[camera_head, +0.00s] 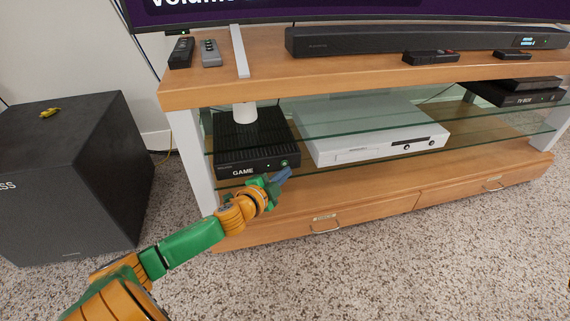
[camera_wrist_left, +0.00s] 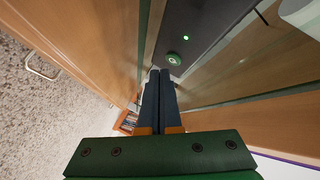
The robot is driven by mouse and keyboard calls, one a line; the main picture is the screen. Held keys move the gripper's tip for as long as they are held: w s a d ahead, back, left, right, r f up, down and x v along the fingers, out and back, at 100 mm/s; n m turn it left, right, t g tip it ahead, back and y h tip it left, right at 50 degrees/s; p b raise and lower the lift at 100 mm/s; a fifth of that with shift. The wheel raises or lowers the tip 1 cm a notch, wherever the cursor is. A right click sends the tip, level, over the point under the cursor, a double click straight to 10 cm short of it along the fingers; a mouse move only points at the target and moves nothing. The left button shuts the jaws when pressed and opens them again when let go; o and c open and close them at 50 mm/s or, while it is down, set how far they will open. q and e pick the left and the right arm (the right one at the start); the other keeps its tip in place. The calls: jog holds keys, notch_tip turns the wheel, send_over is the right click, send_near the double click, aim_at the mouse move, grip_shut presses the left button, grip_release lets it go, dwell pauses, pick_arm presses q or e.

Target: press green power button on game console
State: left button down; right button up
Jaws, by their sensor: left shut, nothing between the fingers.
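The black game console (camera_head: 250,148), marked GAME, sits on the glass shelf at the left of the TV stand. Its green power button (camera_head: 284,163) is at the right end of its front face. In the left wrist view the round green button (camera_wrist_left: 174,59) lies just beyond my fingertips, with a lit green light (camera_wrist_left: 186,38) near it. My left gripper (camera_head: 284,174) is shut and empty, just in front of and slightly below the button. It also shows in the left wrist view (camera_wrist_left: 160,74), with a small apparent gap to the button. My right gripper is not in view.
A white console (camera_head: 375,142) stands on the shelf to the right. The glass shelf edge (camera_head: 340,158) runs close by my fingers. A wooden drawer (camera_head: 320,222) lies below. A black subwoofer (camera_head: 70,175) stands on the carpet at left.

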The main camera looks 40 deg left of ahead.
pick_arm(q)
jog(key=shift+w+a, duration=0.1)
dwell(0.5)
jog(key=shift+w+a, duration=0.2)
jog(key=shift+a, duration=0.05)
jog(key=shift+w+a, duration=0.1)
jog(key=shift+w, duration=0.05)
dwell(0.4)
jog(key=shift+s+d+p, duration=0.45)
jog(key=shift+p, duration=0.1)
jog(key=shift+d, duration=0.1)
jog(key=s+d+p, duration=0.2)
jog(key=s+d, duration=0.2)
jog(key=shift+d, duration=0.2)
